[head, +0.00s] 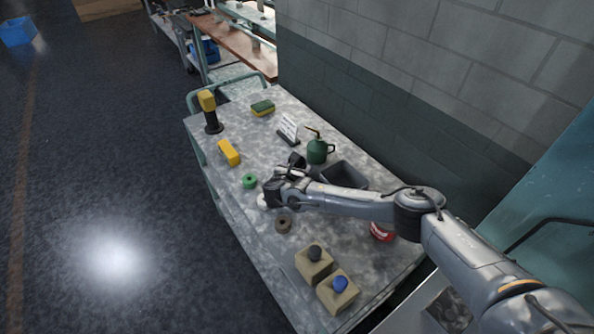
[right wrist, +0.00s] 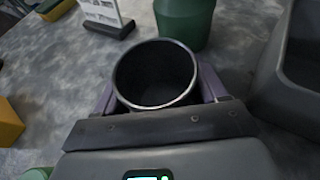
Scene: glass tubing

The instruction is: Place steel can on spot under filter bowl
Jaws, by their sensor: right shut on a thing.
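The steel can (right wrist: 155,78) is a dark open cylinder with a bright rim. In the right wrist view my right gripper (right wrist: 157,92) is shut on it, with a finger on each side and the mouth facing the camera. In the head view my right gripper (head: 290,172) is over the middle of the table, and the can (head: 297,160) shows as a small dark shape there. Whether the can touches the table is unclear. I cannot make out a filter bowl or a marked spot in either view. My left gripper is not in view.
A green oil can (head: 318,151), a grey bin (head: 354,168) and a sign (head: 288,129) stand close to the gripper. A green roll (head: 249,181), a yellow block (head: 229,152) and a brown ring (head: 283,224) lie on the near side. A wall borders the far side.

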